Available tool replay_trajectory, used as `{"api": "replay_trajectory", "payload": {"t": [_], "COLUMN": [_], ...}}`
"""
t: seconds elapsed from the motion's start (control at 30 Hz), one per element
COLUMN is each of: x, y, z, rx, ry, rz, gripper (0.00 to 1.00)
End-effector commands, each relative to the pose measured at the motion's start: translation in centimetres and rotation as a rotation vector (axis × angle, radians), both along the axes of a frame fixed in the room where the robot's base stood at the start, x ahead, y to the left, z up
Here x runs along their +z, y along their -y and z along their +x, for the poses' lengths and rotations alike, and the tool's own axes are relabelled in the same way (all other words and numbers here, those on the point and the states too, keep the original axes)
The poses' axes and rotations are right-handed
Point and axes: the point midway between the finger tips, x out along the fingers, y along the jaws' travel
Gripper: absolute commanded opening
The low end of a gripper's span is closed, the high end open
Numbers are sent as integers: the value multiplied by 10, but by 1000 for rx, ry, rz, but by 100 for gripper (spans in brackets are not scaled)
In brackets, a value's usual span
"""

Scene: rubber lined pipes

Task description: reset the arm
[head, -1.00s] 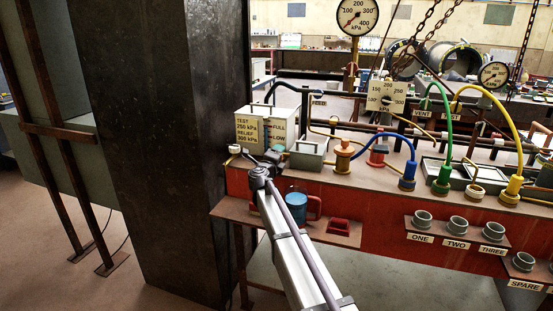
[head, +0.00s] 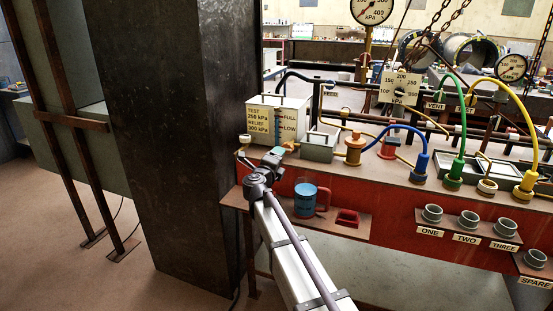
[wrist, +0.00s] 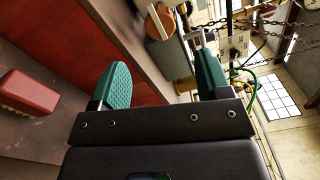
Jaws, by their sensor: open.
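My gripper (head: 281,149) is at the end of my arm, in front of the white tank and above the left part of the red bench. In the wrist view its two green-padded fingers (wrist: 161,80) stand wide apart with nothing held between them. A metal T-shaped handle (wrist: 200,38) shows near the right finger; I cannot tell whether they touch. My arm rises from the bottom of the head view, passing to the left of a blue mug with a red handle (head: 305,200).
A white tank (head: 261,117) and a grey box (head: 318,147) stand close behind my gripper. Blue, green and yellow hoses arch over the bench at right. A dark column (head: 180,130) stands at left.

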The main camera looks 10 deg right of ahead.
Motion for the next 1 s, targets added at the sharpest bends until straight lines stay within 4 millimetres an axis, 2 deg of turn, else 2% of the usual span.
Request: {"api": "replay_trajectory", "payload": {"t": [0.07,0.13,0.17,0.23,0.27,0.3,0.33,0.37,0.43,0.5,0.57,0.6,0.73,0.83,0.9,0.93,0.97,1.0], "x": [0,4,6,9,6,-2,-12,-25,-65,-103,-129,-142,-167,-172,-172,-164,-138,-121], "y": [-6,-24,-36,-72,-89,-110,-122,-130,-135,-119,-97,-79,-22,19,48,59,55,54], "z": [3,10,11,2,-8,-26,-44,-63,-117,-172,-215,-242,-320,-371,-404,-401,-396,-394], "rx": [41,153,227,451,563,718,834,947,1198,1401,1535,1604,1753,1790,1746,1726,1733,1736], "ry": [-5,-6,-7,-23,-40,-79,-121,-172,-336,-536,-713,-828,-1181,-1410,-1510,-1513,-1507,-1505], "rz": [-12,-67,-115,-275,-362,-489,-585,-681,-889,-1043,-1131,-1168,-1209,-1190,-1172,-1142,-1151,-1154], "gripper": [71,71,71,71,71,71,71,71,71,71,71,71,71,71,71,71,71,71]}}
